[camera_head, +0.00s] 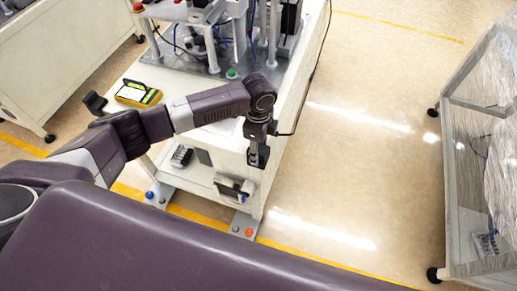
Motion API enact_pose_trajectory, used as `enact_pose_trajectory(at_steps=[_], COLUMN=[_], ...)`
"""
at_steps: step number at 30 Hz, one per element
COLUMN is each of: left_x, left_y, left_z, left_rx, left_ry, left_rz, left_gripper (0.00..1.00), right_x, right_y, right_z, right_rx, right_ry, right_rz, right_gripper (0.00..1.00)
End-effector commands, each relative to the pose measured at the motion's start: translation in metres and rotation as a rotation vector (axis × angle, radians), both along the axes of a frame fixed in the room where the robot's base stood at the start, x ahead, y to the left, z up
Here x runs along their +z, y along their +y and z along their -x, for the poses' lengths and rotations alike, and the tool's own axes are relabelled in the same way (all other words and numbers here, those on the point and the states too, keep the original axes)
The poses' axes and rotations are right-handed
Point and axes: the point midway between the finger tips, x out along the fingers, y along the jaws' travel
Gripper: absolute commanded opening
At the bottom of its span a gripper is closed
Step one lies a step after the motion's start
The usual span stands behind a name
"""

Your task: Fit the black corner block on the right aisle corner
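My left arm comes in from the left and reaches across the white machine table (200,138). My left gripper (256,151) points down at the table's near right corner, beside the aisle. A small black block (261,158) shows at its fingertips, against that corner. It looks like the black corner block. I cannot tell whether the fingers are closed on it or whether it is seated on the corner, because the fingertips are small and merge with the dark shape. My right gripper is not in view.
The lower shelf holds a dark device (181,156) and a grey-and-black device (234,189). A wheeled rack (447,190) with wrapped goods stands at right. The aisle floor (345,165) between is clear.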

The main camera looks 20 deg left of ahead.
Motion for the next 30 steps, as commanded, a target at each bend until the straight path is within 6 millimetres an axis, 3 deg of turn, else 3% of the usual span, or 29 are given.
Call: enact_pose_trajectory(at_steps=[30], left_x=[-0.019], left_y=[0.0], left_z=[0.004], left_rx=[0.0], left_ry=[0.011], left_rz=[-0.002], left_gripper=[0.24], right_x=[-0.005], right_y=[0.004], right_z=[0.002], right_rx=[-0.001], right_ry=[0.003], right_rz=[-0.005], right_gripper=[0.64])
